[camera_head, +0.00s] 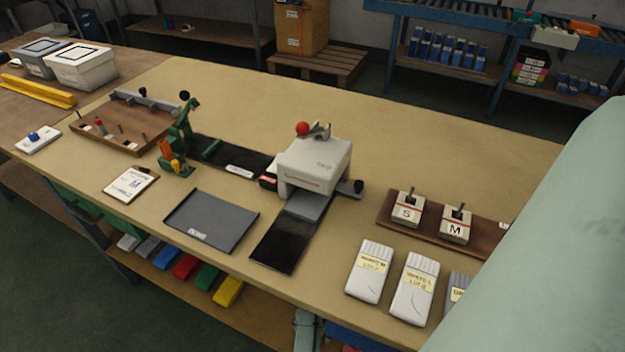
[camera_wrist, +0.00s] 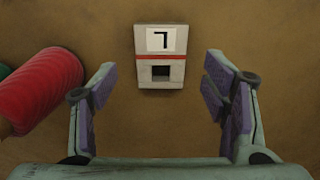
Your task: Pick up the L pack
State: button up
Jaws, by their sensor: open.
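The L pack (camera_wrist: 160,70) is a pale block with a red stripe, a dark square and an upside-down black L on a white label. It sits on a brown surface in the wrist view, top centre. My gripper (camera_wrist: 160,100) is open, one purple-padded finger on each side, with a gap to the block on both sides. Nothing is held. In the head view only a pale sliver (camera_head: 504,226) shows at the right end of the wooden board (camera_head: 480,232), beside my arm; it may be the L pack. My gripper is hidden there.
Similar S (camera_head: 407,212) and M (camera_head: 455,228) blocks stand on that board. White packs (camera_head: 369,271) (camera_head: 414,289) lie in front. A red spool (camera_wrist: 42,90) lies left of my gripper in the wrist view. A white press (camera_head: 315,165) stands mid-table.

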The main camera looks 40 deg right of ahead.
jog(key=f, duration=0.3)
jog(key=shift+a+f, duration=0.1)
jog(key=shift+a, duration=0.1)
jog(key=c, duration=1.2)
